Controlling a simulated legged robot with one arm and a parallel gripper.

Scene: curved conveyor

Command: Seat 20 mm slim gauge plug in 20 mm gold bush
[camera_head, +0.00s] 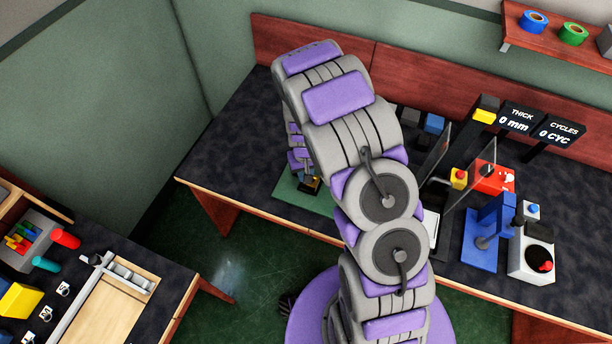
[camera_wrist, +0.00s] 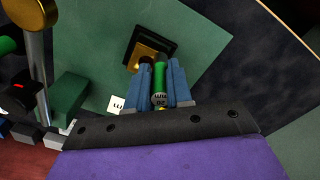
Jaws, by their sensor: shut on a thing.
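In the wrist view, my gripper (camera_wrist: 160,84) has blue fingers and is shut on a slim green gauge plug (camera_wrist: 160,74), with a grey end marked with small lettering that includes "20". The gold bush (camera_wrist: 142,54) sits in a dark square holder on a green mat (camera_wrist: 205,52). The plug's far end overlaps the right part of the bush in this view; I cannot tell whether it is in, touching or above the bush. In the head view the gold bush (camera_head: 312,184) shows small on the green mat (camera_head: 290,195), and my arm hides most of the gripper.
In the head view, a blue stand (camera_head: 485,240) and clear panels are right of my arm. The dark bench (camera_head: 240,150) is clear at left.

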